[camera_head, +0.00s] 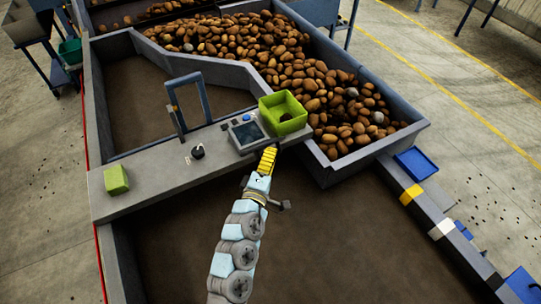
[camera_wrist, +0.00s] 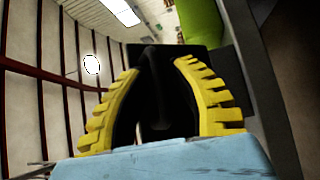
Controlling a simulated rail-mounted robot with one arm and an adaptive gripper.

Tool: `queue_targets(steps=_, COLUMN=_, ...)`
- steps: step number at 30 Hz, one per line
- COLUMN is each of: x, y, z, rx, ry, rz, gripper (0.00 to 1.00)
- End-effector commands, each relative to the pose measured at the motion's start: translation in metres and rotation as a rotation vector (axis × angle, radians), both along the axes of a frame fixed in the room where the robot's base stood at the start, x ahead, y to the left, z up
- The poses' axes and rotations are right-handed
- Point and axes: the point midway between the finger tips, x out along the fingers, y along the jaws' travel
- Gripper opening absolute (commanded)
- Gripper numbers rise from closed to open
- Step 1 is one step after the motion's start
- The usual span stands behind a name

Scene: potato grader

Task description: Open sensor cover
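No part is clearly marked as the sensor cover. A green open-topped box (camera_head: 284,113) stands at the right end of the grey console beam, its inside in shadow. A solid-looking green block (camera_head: 116,180) sits at the beam's left end. My yellow-fingered gripper (camera_head: 268,158) is at the beam's front edge, just below the green box. In the wrist view, the two toothed yellow fingers (camera_wrist: 157,68) curve toward each other with a dark shape between them. I cannot tell if they grip it. A green surface (camera_wrist: 203,24) shows beyond the right finger.
A small screen panel (camera_head: 247,133) and a black knob (camera_head: 198,151) are on the console beam (camera_head: 150,178). A blue-grey upright frame (camera_head: 190,102) rises behind them. Potatoes (camera_head: 300,75) fill the bin behind the green box. The brown bed (camera_head: 350,240) in front is clear.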

Motion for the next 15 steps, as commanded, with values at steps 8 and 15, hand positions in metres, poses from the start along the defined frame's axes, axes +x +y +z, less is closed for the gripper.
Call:
queue_targets(steps=8, x=-0.0002, y=-0.0001, z=-0.0001, rx=0.000, ry=0.000, rz=0.000, gripper=0.00)
queue_targets(steps=15, x=-0.0002, y=0.0001, z=0.0001, rx=-0.001, ry=0.001, rz=0.000, gripper=0.00)
